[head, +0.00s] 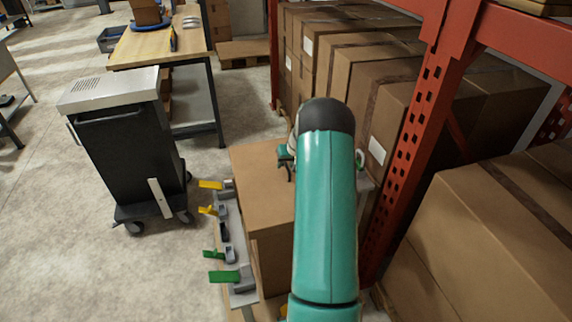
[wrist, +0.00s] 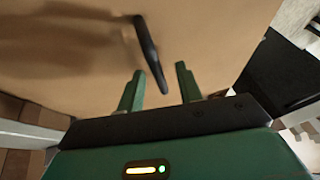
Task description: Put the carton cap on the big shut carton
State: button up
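A large brown carton (head: 262,205) stands just left of my arm, its flat top closed. I cannot tell whether its upper part is a separate cap. My gripper (head: 287,165) is over the far right part of this top, partly hidden behind my arm. In the wrist view, my gripper (wrist: 160,72) is open, with two green fingers apart over a plain brown cardboard surface (wrist: 220,35). A thin black bar, like a handle (wrist: 149,50), rises from that surface, and its near end shows between the fingers. I cannot see the fingers touching it.
A rail (head: 236,250) with yellow and green levers (head: 224,277) runs along the carton's left side. A dark wheeled cart (head: 130,150) and a workbench (head: 160,45) stand left. A red rack post (head: 410,140) and stacked cartons (head: 500,240) are close on the right. Floor (head: 60,220) at left is clear.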

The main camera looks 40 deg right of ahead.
jog(key=v, duration=1.3)
jog(key=shift+a, duration=0.1)
jog(key=s+a+r+n, duration=0.1)
jog(key=a+r+n, duration=0.1)
jog(key=a+r, duration=0.95)
jog(key=s+a+r+n, duration=0.1)
jog(key=a+r, duration=0.5)
jog(key=a, duration=1.1)
jog(key=s+a+r+n, duration=0.1)
jog(key=s+a+n, duration=0.2)
jog(key=s+a, duration=1.4)
jog(key=shift+s+a+r+t, duration=0.2)
jog(key=shift+s+a+t, duration=0.1)
jog(key=shift+s, duration=0.6)
